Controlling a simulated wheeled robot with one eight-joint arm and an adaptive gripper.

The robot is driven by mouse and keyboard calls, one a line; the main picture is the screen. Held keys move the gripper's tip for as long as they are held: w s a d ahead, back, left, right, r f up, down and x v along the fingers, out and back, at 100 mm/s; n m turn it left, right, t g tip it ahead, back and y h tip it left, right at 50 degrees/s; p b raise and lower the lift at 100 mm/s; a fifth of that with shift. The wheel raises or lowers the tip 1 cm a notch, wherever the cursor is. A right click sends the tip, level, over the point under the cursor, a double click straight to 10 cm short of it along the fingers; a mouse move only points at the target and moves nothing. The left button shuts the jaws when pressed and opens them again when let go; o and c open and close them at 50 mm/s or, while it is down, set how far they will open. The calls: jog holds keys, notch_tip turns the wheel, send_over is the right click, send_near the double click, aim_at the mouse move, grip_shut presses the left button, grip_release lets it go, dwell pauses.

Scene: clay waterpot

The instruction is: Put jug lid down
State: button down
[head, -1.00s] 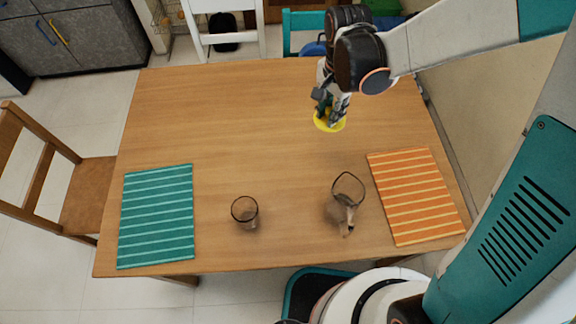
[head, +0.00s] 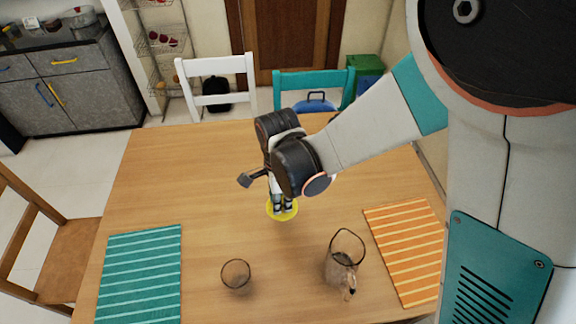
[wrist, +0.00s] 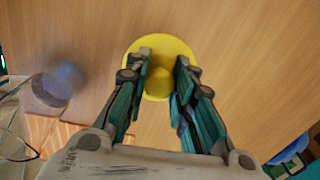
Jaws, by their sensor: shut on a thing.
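The jug lid is a round yellow disc (head: 282,213) with a knob in its middle, and it also shows in the wrist view (wrist: 184,58). My gripper (head: 282,205) points down at it in the head view. In the wrist view my gripper (wrist: 160,82) has its fingers on both sides of the knob, shut on it. The lid is over or on the middle of the wooden table; I cannot tell whether it touches the top.
A clear glass (head: 236,274) stands left of the jug. A teal striped mat (head: 138,275) lies at the left and an orange striped mat (head: 408,245) at the right. The wooden table (head: 190,180) is bare at the back left. White and teal chairs stand behind it.

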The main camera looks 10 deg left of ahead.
aim_at(282, 225)
notch_tip(282, 225, down, 10)
jog(key=b, duration=0.3)
dwell(0.3)
jog(key=c, duration=1.4)
grip_release()
jog(key=shift+f, duration=0.1)
jog(key=shift+o, duration=0.2)
notch_tip(282, 225, up, 12)
jog(key=p, duration=0.4)
jog(key=shift+r+p, duration=0.2)
jog(key=shift+p, duration=0.2)
